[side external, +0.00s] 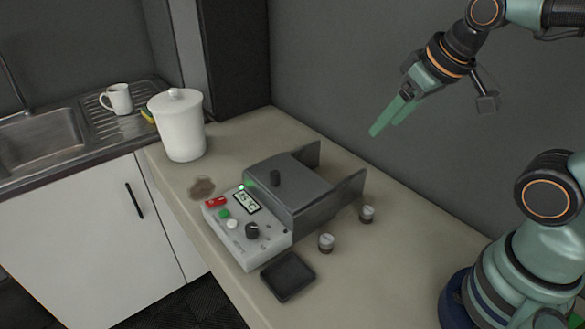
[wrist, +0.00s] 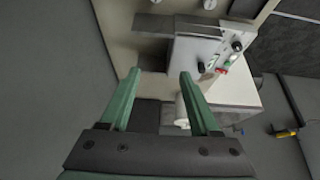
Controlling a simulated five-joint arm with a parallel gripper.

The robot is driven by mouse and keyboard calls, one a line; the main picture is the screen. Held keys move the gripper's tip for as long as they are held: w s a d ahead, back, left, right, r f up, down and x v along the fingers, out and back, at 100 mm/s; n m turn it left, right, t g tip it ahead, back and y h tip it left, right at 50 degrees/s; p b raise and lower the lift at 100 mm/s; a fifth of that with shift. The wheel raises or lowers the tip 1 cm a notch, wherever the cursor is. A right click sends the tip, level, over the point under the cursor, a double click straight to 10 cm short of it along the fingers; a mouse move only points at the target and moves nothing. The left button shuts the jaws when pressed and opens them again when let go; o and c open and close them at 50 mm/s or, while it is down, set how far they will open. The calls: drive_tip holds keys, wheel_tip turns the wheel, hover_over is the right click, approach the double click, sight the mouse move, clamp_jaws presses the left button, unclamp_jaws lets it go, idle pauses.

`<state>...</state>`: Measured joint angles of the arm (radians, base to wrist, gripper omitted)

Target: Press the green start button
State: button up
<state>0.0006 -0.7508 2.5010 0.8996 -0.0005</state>
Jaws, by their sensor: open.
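The green start button (side external: 224,213) is on the sloped control panel (side external: 243,245) of the grey roller dyno (side external: 290,190), between a red switch (side external: 215,202) and a white button (side external: 232,224). A small lit display (side external: 247,201) sits beside them. My gripper (side external: 386,127) is open and empty, high above the counter, right of and well apart from the dyno. In the wrist view its two green fingers (wrist: 159,73) are spread, and the panel (wrist: 210,50) lies beyond them to the upper right.
A white lidded canister (side external: 181,125) stands on the counter (side external: 185,158) behind the panel. Two small metal weights (side external: 326,242) (side external: 367,213) and a black square tray (side external: 288,276) lie near the dyno. A sink (side external: 40,137) with a white mug (side external: 117,98) is at far left.

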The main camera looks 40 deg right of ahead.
idle(0.4)
clamp_jaws()
idle(1.6)
